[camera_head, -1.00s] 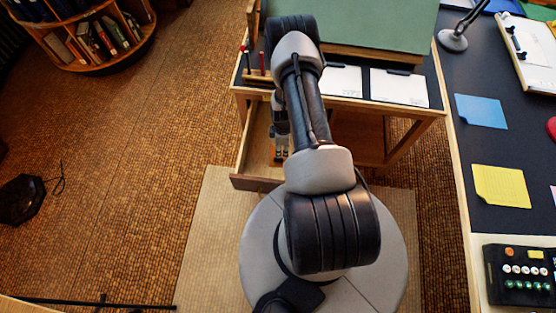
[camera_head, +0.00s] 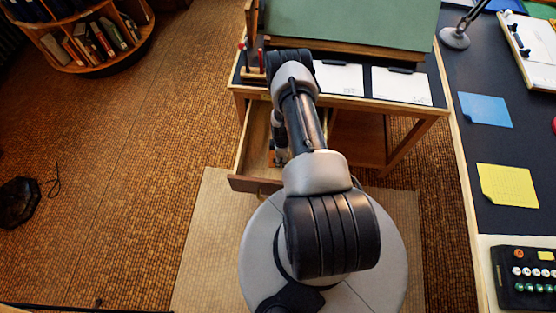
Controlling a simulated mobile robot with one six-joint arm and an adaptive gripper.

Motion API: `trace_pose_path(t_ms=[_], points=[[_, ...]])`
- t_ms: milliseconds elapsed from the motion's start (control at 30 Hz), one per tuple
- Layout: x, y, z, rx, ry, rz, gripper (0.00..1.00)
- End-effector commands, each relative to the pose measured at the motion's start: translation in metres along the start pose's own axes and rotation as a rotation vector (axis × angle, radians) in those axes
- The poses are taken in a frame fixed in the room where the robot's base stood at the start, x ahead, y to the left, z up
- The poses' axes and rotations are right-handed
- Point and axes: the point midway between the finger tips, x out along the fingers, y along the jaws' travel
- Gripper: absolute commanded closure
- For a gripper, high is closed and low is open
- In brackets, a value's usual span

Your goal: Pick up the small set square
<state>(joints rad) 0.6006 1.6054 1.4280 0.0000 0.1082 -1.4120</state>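No set square can be made out in the head view; my arm covers part of the open drawer (camera_head: 250,150) of the drafting table. My gripper (camera_head: 279,160) points down into or just over the right part of this wooden drawer. It is small, dark and partly hidden by my arm, so I cannot tell whether its fingers are open or shut, or whether they touch anything. The visible left part of the drawer floor looks bare.
The drafting table carries a green board (camera_head: 350,25), two white sheets (camera_head: 340,77) and a holder with pens (camera_head: 250,72). A dark desk (camera_head: 480,140) with a lamp, notes and a control box (camera_head: 525,278) runs along the right.

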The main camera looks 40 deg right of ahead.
Motion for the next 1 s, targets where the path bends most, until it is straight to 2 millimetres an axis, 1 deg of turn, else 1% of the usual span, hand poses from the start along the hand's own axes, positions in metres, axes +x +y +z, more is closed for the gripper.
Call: trace_pose_path(t_ms=[67, 600, 1000], points=[[-0.0005, 0.0, 0.0, 0.0, 0.0, 0.0, 0.65], [-0.0006, -0.0001, 0.0, 0.0, 0.0, 0.0, 1.0], [-0.0014, 0.0002, -0.0001, 0.0, 0.0, 0.0, 1.0]])
